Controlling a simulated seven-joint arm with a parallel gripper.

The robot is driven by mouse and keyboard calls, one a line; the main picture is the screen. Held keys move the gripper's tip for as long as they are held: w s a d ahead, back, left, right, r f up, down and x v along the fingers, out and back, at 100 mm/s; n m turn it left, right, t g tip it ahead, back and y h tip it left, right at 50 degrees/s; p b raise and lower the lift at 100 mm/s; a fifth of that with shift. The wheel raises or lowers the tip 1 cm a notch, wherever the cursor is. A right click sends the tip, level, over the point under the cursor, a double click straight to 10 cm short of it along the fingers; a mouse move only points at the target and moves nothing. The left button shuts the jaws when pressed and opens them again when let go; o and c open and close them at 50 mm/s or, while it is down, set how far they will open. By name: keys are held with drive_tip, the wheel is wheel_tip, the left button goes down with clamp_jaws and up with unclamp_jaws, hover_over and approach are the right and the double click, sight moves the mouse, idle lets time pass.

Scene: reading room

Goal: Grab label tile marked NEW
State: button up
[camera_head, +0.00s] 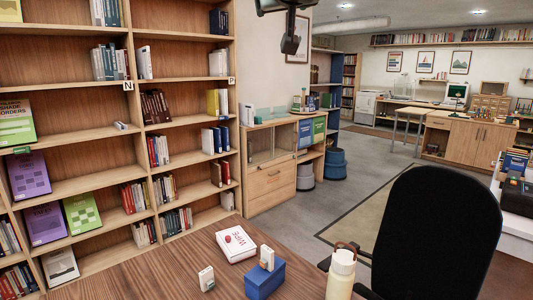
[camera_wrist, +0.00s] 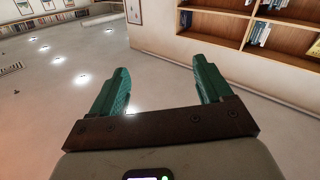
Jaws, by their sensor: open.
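Two small pale tiles are on the wooden table in the head view. One tile (camera_head: 207,278) stands on the table top, and another (camera_head: 267,257) stands on a blue box (camera_head: 265,280). Both carry small marks that I cannot read, so I cannot tell which one says NEW. My gripper (camera_wrist: 160,75) shows in the wrist view with its two green fingers wide apart and nothing between them. That view shows walls, ceiling lights and shelves, with no tile or table, so the gripper is away from the tiles.
A white box marked WIPE (camera_head: 236,247) with a red spot lies behind the tiles. A cream bottle (camera_head: 341,275) stands right of the blue box, near a black chair (camera_head: 438,235). Tall bookshelves (camera_head: 85,165) line the left. The table's left part is bare.

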drive_tip(key=w+a+f+n+g+y, duration=0.2)
drive_tip(key=a+f+n+g+y, duration=0.7)
drive_tip(key=a+f, duration=0.65)
drive_tip(key=m, duration=0.2)
approach(207, 273)
drive_tip(key=shift+w+a+f+g+h, duration=0.2)
drive_tip(key=shift+w+a+g+h, duration=0.1)
drive_tip(key=shift+w+a+g, duration=0.25)
drive_tip(key=shift+a+f+t, duration=0.25)
drive_tip(key=shift+a, duration=0.05)
drive_tip(key=x, duration=0.4)
drive_tip(key=shift+w+a+f, duration=0.1)
drive_tip(key=shift+w+a, duration=0.1)
drive_tip(key=shift+w+r+x, duration=0.1)
drive_tip(key=shift+r+x, duration=0.05)
drive_tip(key=shift+x, duration=1.3)
drive_tip(key=shift+w+r+x, duration=0.15)
drive_tip(key=shift+x, duration=1.25)
drive_tip(key=c, duration=1.1)
